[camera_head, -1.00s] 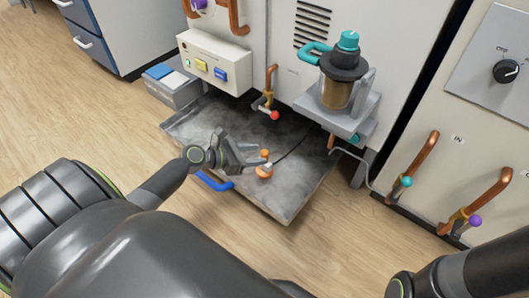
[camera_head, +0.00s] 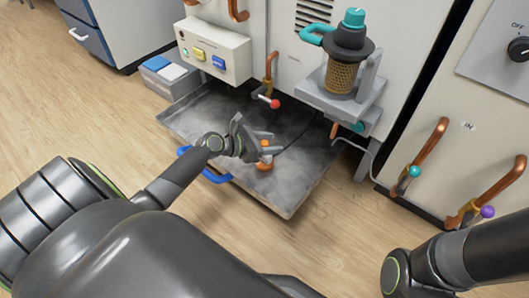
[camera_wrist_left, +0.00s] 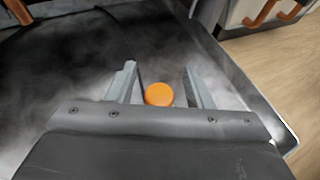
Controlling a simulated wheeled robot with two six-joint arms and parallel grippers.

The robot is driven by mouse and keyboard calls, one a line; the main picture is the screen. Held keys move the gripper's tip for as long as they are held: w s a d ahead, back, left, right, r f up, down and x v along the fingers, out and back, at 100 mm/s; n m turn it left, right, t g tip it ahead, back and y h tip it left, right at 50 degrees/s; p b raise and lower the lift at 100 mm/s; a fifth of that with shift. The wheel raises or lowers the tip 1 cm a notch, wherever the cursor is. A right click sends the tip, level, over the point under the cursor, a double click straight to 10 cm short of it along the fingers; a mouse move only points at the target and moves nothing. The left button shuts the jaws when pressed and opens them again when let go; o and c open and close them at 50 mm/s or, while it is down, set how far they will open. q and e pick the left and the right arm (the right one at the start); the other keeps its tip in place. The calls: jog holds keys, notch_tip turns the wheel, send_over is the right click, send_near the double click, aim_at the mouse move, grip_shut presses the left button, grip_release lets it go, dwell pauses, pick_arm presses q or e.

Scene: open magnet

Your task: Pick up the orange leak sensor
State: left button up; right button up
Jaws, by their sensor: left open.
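The orange leak sensor (camera_head: 265,160) is a small round piece with a dark cable, on the grey metal tray (camera_head: 195,112). My left gripper (camera_head: 262,144) is open, just above and beside it in the head view. In the left wrist view the orange sensor (camera_wrist_left: 159,94) shows between the two fingers of my left gripper (camera_wrist_left: 165,82), nearer the left finger. A gap shows on the right side of it. I cannot tell whether a finger touches it. My right gripper is not in view; only part of the right arm shows.
A blue handle (camera_head: 205,168) is on the tray's front edge. A pipe valve with a red knob (camera_head: 268,99) stands behind the tray. A filter housing with a teal top (camera_head: 344,60) sits on a bracket at the back right. Wooden floor is clear in front.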

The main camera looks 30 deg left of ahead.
pick_arm(q)
grip_shut()
dwell(0.5)
